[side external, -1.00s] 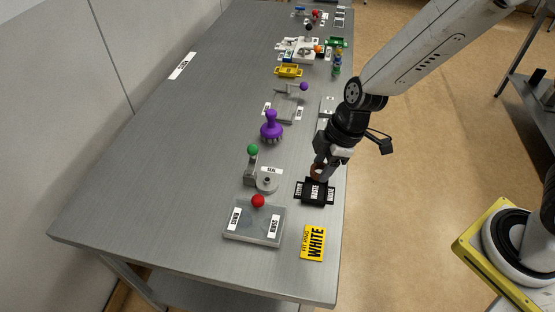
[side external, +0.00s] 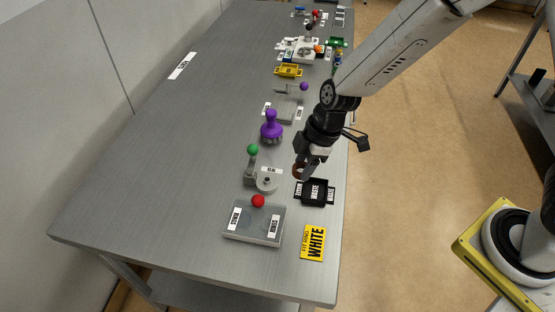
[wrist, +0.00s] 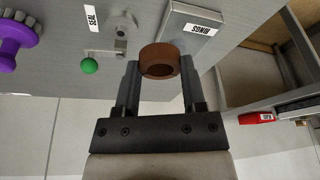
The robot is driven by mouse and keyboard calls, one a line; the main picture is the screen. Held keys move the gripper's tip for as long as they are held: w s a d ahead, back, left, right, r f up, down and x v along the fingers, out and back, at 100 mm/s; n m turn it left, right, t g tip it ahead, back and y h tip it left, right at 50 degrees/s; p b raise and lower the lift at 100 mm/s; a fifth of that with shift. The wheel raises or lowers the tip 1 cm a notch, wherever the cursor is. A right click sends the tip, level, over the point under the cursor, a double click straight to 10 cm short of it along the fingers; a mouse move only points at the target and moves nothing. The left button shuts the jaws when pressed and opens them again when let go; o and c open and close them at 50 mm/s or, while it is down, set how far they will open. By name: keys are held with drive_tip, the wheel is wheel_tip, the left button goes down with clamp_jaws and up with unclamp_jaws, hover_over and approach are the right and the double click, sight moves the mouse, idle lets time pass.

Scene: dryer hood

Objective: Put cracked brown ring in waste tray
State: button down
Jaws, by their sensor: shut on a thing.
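The brown ring (wrist: 160,62) is held between the fingertips of my gripper (wrist: 158,80) in the wrist view. I cannot make out a crack in it. In the side external view the ring (side external: 298,171) shows below my gripper (side external: 302,174), just off the upper left of the waste tray. The black waste tray (side external: 314,203) has white WASTE labels and lies near the table's right edge. My gripper is shut on the ring, above the table.
The SEAL fixture with a green knob (side external: 253,150) stands left of the ring. A purple handled tool (side external: 271,127) stands farther back.

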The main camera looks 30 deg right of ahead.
drive_tip(key=w+a+f, duration=0.2)
drive_tip(key=w, duration=0.2)
hover_over(267, 180)
drive_tip(key=s+d, duration=0.1)
drive_tip(key=shift+f, duration=2.45)
drive_tip(key=shift+w+a+f, duration=0.15)
drive_tip(key=shift+w+f, duration=0.25)
drive_tip(key=shift+f, duration=1.6)
drive_tip(key=shift+f, duration=0.15)
drive_tip(key=shift+c, duration=0.8)
unclamp_jaws()
